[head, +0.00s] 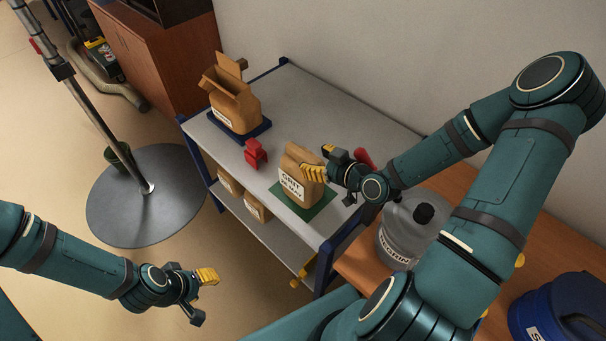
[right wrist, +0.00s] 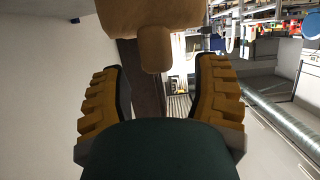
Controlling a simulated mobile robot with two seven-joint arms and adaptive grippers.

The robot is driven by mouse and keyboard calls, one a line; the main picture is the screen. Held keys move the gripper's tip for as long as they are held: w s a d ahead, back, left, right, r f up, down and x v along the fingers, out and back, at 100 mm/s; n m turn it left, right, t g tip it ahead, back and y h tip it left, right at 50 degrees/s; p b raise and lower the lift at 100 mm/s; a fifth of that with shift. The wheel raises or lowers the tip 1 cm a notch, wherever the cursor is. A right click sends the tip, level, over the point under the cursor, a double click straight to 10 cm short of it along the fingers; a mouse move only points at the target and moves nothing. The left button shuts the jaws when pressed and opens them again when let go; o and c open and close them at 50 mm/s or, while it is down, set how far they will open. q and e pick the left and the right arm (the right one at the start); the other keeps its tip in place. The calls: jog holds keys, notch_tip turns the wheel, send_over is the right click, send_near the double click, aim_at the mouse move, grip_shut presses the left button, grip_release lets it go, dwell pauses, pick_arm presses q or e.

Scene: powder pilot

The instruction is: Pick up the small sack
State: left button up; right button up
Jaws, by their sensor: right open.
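The small sack (head: 299,180) is brown, with a label that reads "GRIT" on its front. It stands upright on a green mat (head: 318,208) near the cart's front right corner. My right gripper (head: 322,163) is open at the right side of the sack's upper part. In the right wrist view the sack (right wrist: 155,15) is at the top, and its narrow tan end lies between the open fingers (right wrist: 162,72), with gaps on both sides. My left gripper (head: 203,297) is open and empty over the floor, away from the cart.
An open brown bag (head: 235,103) stands on a blue mat (head: 252,135) at the cart's back left. A red object (head: 255,153) lies between bag and sack. A grey container (head: 405,235) with a black cap stands on the wooden table at right. The cart top (head: 330,108) behind is clear.

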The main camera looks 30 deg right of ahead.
aim_at(307, 156)
jog(key=x, duration=0.5)
jog(key=shift+w+a, duration=0.1)
jog(key=shift+w, duration=0.05)
grip_shut()
jog(key=shift+r, duration=0.1)
